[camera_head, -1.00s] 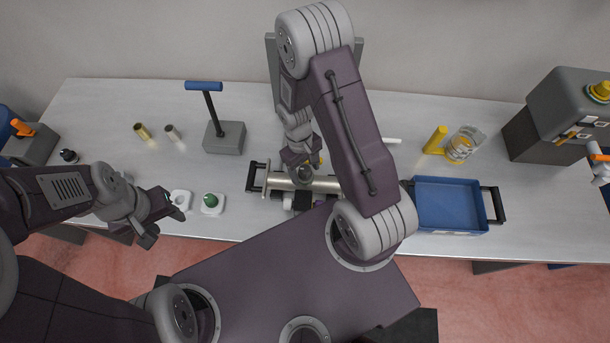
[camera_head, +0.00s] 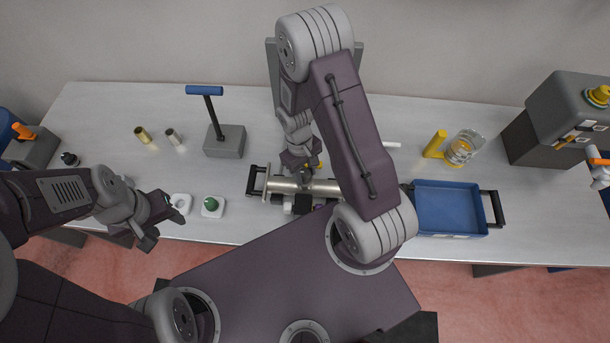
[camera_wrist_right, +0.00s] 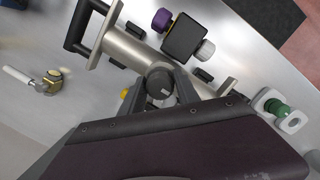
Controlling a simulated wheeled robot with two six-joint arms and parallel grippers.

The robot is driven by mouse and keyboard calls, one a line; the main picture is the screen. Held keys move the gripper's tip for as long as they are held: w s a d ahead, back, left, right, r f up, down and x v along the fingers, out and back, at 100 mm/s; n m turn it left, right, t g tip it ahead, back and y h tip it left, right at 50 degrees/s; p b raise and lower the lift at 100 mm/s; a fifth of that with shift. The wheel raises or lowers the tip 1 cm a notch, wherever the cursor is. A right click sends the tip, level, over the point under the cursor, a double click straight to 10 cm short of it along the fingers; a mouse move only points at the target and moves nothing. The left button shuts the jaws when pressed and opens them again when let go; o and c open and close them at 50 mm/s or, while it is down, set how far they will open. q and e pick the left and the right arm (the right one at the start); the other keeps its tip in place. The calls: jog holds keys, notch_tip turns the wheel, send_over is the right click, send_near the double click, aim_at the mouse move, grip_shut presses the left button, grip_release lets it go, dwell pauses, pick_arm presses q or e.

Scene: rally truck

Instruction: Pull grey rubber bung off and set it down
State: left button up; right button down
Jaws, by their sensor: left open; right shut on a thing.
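A metal tube with end flanges lies across the bench in front of me (camera_head: 325,187); it also shows in the right wrist view (camera_wrist_right: 128,55). My right gripper (camera_head: 302,172) is over the tube's middle. In the right wrist view its fingers (camera_wrist_right: 159,88) are shut on a round dark grey piece, which looks like the grey rubber bung (camera_wrist_right: 160,80). From these views I cannot tell whether the bung touches the tube. My left gripper (camera_head: 160,220) is open and empty at the bench's front left, beside the white holders.
A blue tray (camera_head: 450,210) stands right of the tube. A grey block with a blue-handled post (camera_head: 224,142) and brass cylinders (camera_head: 143,135) stand behind. Bench between them is clear.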

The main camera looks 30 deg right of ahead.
aim_at(306, 173)
jog(key=shift+r+p, duration=1.6)
jog(key=shift+r, duration=0.3)
notch_tip(306, 173, up, 4)
jog(key=p, duration=0.3)
jog(key=shift+p, duration=0.4)
